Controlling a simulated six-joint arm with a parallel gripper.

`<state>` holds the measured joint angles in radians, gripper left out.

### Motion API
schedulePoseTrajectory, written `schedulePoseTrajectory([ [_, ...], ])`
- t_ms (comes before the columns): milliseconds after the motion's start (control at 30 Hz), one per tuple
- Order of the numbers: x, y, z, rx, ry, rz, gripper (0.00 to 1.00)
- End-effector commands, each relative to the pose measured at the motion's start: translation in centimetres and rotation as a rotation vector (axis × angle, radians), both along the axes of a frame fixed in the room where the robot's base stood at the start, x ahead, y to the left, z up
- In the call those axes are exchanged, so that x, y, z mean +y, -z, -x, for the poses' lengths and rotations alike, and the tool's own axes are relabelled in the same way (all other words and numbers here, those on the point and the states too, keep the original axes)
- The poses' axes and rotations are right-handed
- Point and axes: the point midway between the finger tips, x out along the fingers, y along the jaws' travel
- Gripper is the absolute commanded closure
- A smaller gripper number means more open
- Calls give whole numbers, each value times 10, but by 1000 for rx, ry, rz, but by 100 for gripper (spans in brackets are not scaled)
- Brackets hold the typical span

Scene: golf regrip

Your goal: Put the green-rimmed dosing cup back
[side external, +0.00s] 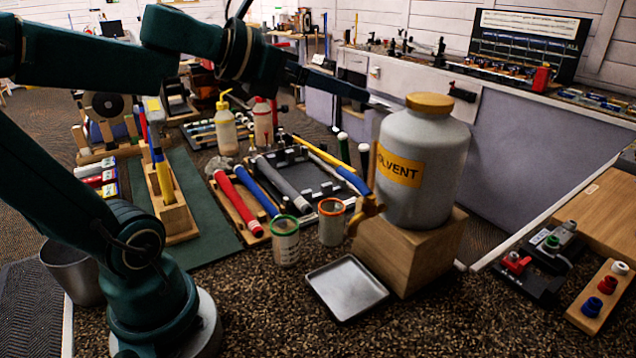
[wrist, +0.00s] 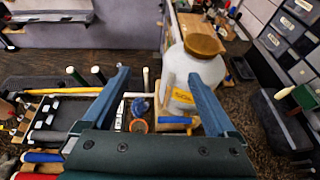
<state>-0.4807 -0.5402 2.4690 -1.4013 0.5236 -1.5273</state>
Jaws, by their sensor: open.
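The green-rimmed dosing cup (side external: 286,246) stands upright on the speckled bench top, left of a metal drip tray (side external: 346,288). An orange-rimmed cup (side external: 331,226) stands just behind it to the right; its rim also shows in the wrist view (wrist: 138,125). I cannot make out the green-rimmed cup in the wrist view, where my gripper body covers the lower middle. My gripper (side external: 345,84) is raised well above the bench, left of the solvent jug's top. In the wrist view my gripper (wrist: 158,75) has its fingers wide apart with nothing between the tips.
The white solvent jug (side external: 418,165) stands on a wooden block (side external: 405,250) with its tap over the tray side. Golf grips (side external: 238,200) and a black tray (side external: 312,178) lie behind the cups. A metal bucket (side external: 72,272) is at left.

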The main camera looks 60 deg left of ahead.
Motion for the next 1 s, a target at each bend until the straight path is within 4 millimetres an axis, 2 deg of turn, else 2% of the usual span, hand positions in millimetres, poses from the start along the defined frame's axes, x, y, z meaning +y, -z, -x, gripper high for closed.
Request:
schedulePoseTrajectory([
  [433,-19,-33,11,-5,-57,-4,8],
  [800,-31,-43,17,-3,-55,0,8],
  [900,-51,-35,22,15,22,-33,8],
  [1000,-73,-9,35,72,207,-280,8],
])
